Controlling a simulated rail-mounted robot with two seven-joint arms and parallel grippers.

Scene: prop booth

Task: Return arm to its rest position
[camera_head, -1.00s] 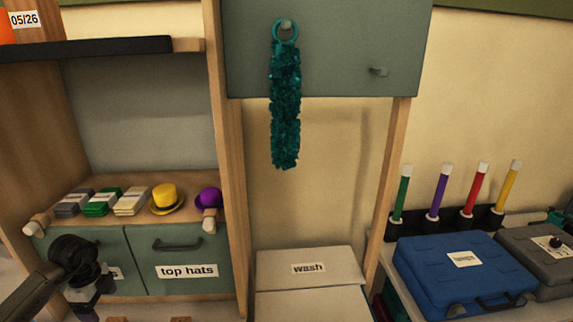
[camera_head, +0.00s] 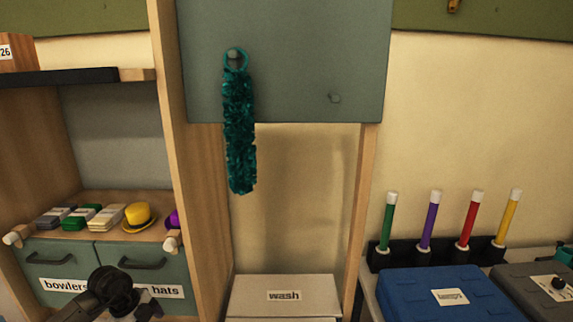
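My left arm reaches in at the bottom left, in front of the hat drawers, and its dark wrist (camera_head: 118,288) covers part of the labels. The fingers of my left gripper (camera_head: 148,312) are at the bottom edge and partly cut off, so I cannot tell whether they are open or shut. No held thing shows there. My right arm and gripper are not in view.
Two green drawers (camera_head: 62,262) sit below a shelf with card stacks (camera_head: 108,216), a yellow hat (camera_head: 138,216) and a purple hat (camera_head: 171,219). A teal boa (camera_head: 239,135) hangs from a hook. A wash box (camera_head: 285,293), blue case (camera_head: 450,292) and coloured wands (camera_head: 426,220) stand right.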

